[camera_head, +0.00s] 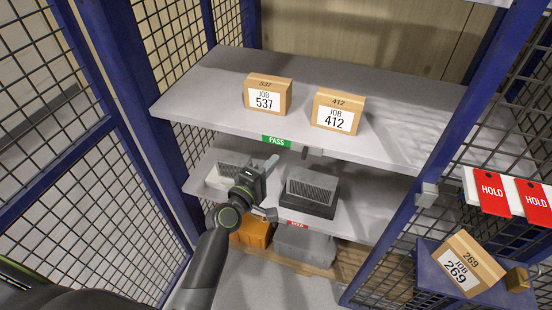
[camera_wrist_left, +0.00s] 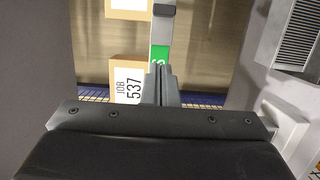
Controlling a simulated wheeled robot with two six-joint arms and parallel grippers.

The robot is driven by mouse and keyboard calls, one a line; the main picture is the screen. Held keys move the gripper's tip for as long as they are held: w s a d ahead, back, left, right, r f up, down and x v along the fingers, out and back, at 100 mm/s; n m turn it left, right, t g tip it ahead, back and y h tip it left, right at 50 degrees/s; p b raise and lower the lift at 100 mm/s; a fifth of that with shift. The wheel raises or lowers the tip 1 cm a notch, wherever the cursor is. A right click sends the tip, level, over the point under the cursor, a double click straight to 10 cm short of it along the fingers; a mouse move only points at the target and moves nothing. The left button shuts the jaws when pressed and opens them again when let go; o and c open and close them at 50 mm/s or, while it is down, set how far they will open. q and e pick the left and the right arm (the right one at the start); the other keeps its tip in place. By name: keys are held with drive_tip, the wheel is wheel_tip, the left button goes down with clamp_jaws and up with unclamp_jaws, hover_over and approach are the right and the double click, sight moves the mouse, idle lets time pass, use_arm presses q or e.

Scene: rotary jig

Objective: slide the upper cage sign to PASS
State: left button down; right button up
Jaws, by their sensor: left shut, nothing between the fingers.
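The upper cage sign (camera_head: 277,141) is on the front edge of the upper shelf and shows green with PASS. A dark tab (camera_head: 304,153) stands at its right end, beside a grey strip. In the left wrist view the green sign (camera_wrist_left: 160,55) is partly covered by my fingers, and the dark tab (camera_wrist_left: 162,11) is clear of them. My left gripper (camera_head: 273,161) is shut and empty, with its fingertips just below and in front of the PASS face, left of the tab. I cannot tell whether they touch the sign. My right gripper is not in view.
Boxes JOB 537 (camera_head: 267,94) and JOB 412 (camera_head: 338,111) stand on the upper shelf (camera_head: 400,140). A dark grilled unit (camera_head: 310,193) sits on the lower shelf, above a red HOLD sign (camera_head: 297,224). Blue posts (camera_head: 140,80) and mesh flank the opening. JOB 269 (camera_head: 468,263) lies right.

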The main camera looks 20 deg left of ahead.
use_arm(q)
drive_tip(key=b+v, duration=0.1)
drive_tip(key=v, duration=0.5)
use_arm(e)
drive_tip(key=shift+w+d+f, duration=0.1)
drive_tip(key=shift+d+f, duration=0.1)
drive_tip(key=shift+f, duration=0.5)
